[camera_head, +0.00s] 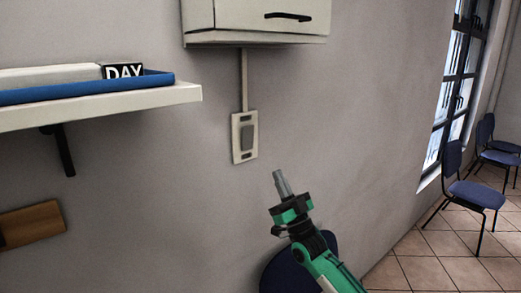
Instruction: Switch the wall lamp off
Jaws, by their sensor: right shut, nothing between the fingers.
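A wall switch (245,137) with a pale plate and a grey rocker is on the wall, below a white cabinet and joined to it by a thin vertical strip. My right gripper (281,178) is shut and empty, at the end of my green and black arm. In the picture it is just below and to the right of the switch, and apart from it. The lamp itself cannot be made out. My left gripper is not in view.
The white cabinet (256,20) with a dark handle hangs above the switch. A white shelf (150,100) with a blue tray (60,95) juts out at left. A dark blue rounded thing (275,273) is partly hidden behind my right arm. Blue chairs (475,193) stand by the window at right.

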